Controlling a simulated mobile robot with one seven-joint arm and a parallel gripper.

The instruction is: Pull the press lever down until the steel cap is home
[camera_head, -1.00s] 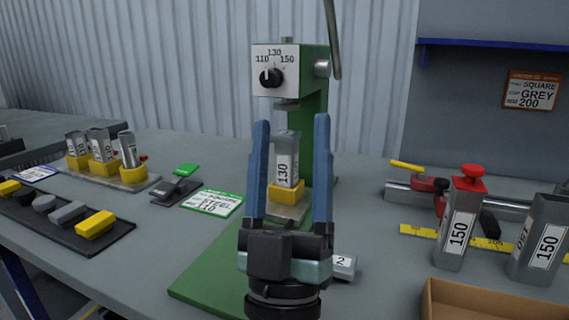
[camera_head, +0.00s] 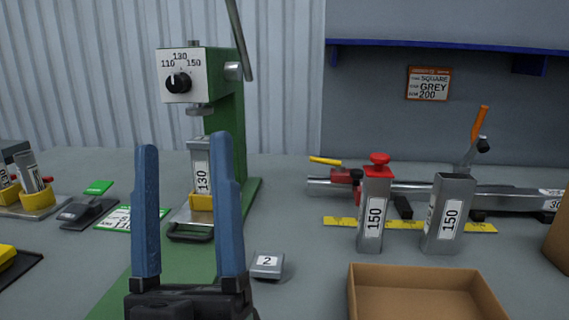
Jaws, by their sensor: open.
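The green press (camera_head: 224,125) stands left of centre, with a dial on its white face (camera_head: 178,76) marked 110, 130 and 150. Its grey lever (camera_head: 239,38) rises steeply from the hub on the right side of the head and leaves the top of the picture. A steel tube labelled 130 (camera_head: 200,170) stands upright in a yellow holder below the ram (camera_head: 199,109), with a gap between them. I cannot make out a separate cap on the tube. My gripper (camera_head: 182,142) is open and empty, its blue fingers in front of the press, well below the lever.
A grey block marked 2 (camera_head: 267,265) lies right of the press base. An open cardboard box (camera_head: 425,272) is at front right. A blue shelf (camera_head: 440,43) hangs on the back wall.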

